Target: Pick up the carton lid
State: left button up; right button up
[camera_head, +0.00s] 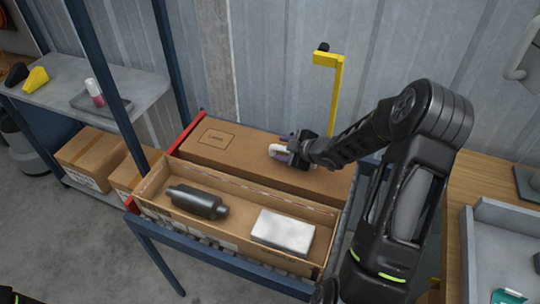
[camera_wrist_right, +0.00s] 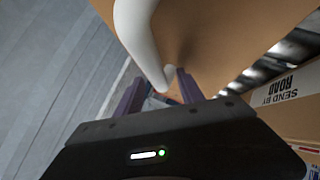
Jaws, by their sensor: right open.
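The carton lid (camera_head: 225,155) is a long brown panel with a printed label, lying behind the open carton (camera_head: 160,213). A white handle (camera_head: 278,150) stands on the lid. My right gripper (camera_head: 287,153) is at this handle, above the lid. In the right wrist view, the purple fingers of my right gripper (camera_wrist_right: 160,82) are apart, and the lower end of the white curved handle (camera_wrist_right: 150,45) shows between them. Whether they touch it I cannot tell. The brown lid surface (camera_wrist_right: 215,35) fills the upper middle there. My left gripper is not in view.
The open carton holds a black muffler (camera_head: 197,202) and a white block (camera_head: 283,232). A blue frame (camera_head: 225,262) surrounds it, with a post at left. A yellow post (camera_head: 336,85) stands behind the lid. A wooden table with a grey tray (camera_head: 490,240) is at right.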

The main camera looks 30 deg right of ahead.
jog(key=shift+c, duration=0.4)
grip_shut()
dwell(0.4)
dwell(1.0)
